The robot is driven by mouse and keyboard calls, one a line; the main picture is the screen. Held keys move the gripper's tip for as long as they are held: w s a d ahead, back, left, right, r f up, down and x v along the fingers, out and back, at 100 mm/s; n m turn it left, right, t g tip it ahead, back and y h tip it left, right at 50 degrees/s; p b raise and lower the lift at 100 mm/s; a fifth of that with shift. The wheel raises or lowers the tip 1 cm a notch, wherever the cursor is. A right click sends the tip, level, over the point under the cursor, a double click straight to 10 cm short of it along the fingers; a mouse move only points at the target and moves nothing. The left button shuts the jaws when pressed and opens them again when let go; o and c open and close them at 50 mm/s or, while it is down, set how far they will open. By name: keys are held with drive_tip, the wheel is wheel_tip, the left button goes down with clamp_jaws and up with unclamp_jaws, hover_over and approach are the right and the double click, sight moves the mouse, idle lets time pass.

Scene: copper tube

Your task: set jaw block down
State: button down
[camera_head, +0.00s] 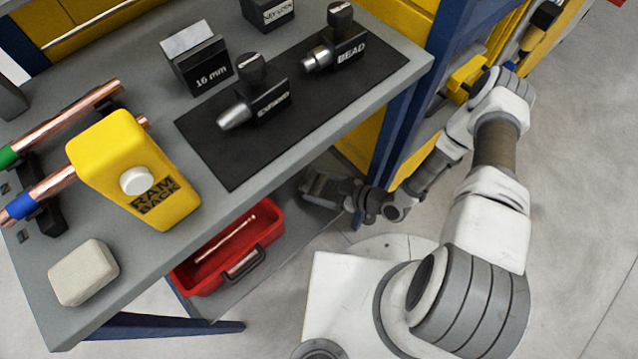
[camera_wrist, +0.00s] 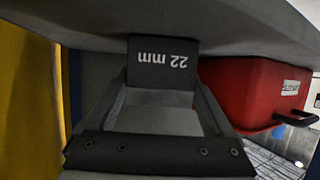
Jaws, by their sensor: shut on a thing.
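The jaw block (camera_wrist: 162,60) is a dark block marked "22 mm", its lettering upside down in the wrist view. My gripper (camera_wrist: 162,80) is shut on it, one finger on each side. The block's edge at the top of the wrist view meets or nearly meets the grey lower shelf (camera_wrist: 245,28); I cannot tell whether they touch. In the head view my gripper (camera_head: 313,187) is low beside the bench, over the lower shelf (camera_head: 232,298) and right of the red bin. The block cannot be made out there.
The red bin (camera_head: 245,262) holds a copper piece and also shows in the wrist view (camera_wrist: 255,92). The grey bench top (camera_head: 130,280) overhangs the shelf. It carries a "16 mm" block (camera_head: 197,60), a dark mat (camera_head: 300,125) with tools and a yellow block (camera_head: 130,165).

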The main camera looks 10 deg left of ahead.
drive_tip(key=shift+a, duration=0.1)
unclamp_jaws()
drive_tip(key=shift+d+r, duration=0.2)
drive_tip(key=shift+d, duration=0.15)
drive_tip(key=p+v, duration=0.2)
drive_tip(key=v, duration=0.9)
drive_tip(key=shift+s+d, duration=0.15)
drive_tip(key=shift+d, duration=0.05)
drive_tip(key=shift+d, duration=0.1)
